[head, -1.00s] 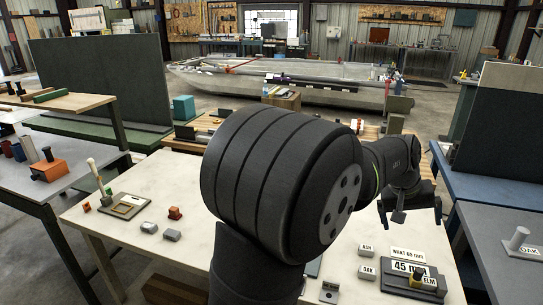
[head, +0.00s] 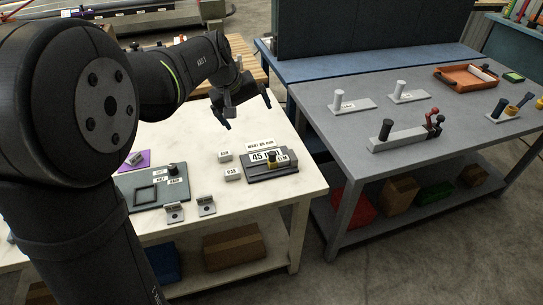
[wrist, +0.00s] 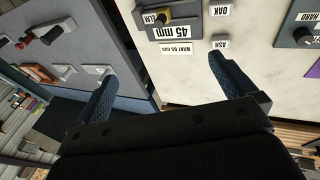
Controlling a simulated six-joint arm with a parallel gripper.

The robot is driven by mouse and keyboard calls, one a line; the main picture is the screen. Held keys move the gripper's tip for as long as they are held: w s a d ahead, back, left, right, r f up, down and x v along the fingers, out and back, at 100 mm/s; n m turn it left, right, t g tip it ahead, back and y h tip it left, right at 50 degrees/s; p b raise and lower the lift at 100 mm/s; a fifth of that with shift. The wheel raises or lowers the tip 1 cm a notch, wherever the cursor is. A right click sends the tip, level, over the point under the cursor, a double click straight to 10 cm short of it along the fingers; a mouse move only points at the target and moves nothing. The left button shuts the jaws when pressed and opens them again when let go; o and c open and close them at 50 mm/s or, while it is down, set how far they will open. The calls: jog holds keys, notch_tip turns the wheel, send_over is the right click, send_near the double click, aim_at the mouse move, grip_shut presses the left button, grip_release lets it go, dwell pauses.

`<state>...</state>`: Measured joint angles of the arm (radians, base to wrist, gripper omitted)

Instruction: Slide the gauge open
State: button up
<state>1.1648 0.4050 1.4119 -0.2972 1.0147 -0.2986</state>
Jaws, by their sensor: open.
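The gauge (head: 285,171) is a dark block on the white table, with a plate reading "45 mm", a tag reading "ELM" and a knob (head: 272,160) with a black top and yellowish base. A sign above it reads "WANT 65 mm" (head: 261,143). The gauge also shows upside down at the top of the wrist view (wrist: 150,7), with its knob (wrist: 165,18). My gripper (head: 248,114) is open and empty, above the table and apart from the gauge. Its two fingers also show spread wide in the wrist view (wrist: 161,65).
Small blocks tagged "ASH" (head: 225,156) and "OAK" (head: 233,174) stand left of the gauge. A dark green plate (head: 146,195) and two small metal brackets (head: 207,206) lie nearer. A grey table (head: 350,122) with a lever fixture (head: 405,137) stands right, across a gap.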

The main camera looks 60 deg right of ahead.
jog(key=shift+s+f, duration=0.1)
jog(key=shift+f, duration=0.1)
jog(key=c, duration=0.5)
jog(key=f, duration=0.1)
jog(key=s, duration=0.1)
jog(key=f+t+y, duration=0.1)
jog(key=shift+s+a+f+n, duration=0.15)
jog(key=shift+s+f+n, duration=0.1)
jog(key=shift+f+n, duration=0.1)
jog(key=c, duration=0.7)
jog(key=t+h, duration=0.2)
jog(key=t, duration=0.5)
send_near(272, 153)
jog(key=shift+n, duration=0.35)
jog(key=x, duration=1)
jog(key=shift+f, duration=0.1)
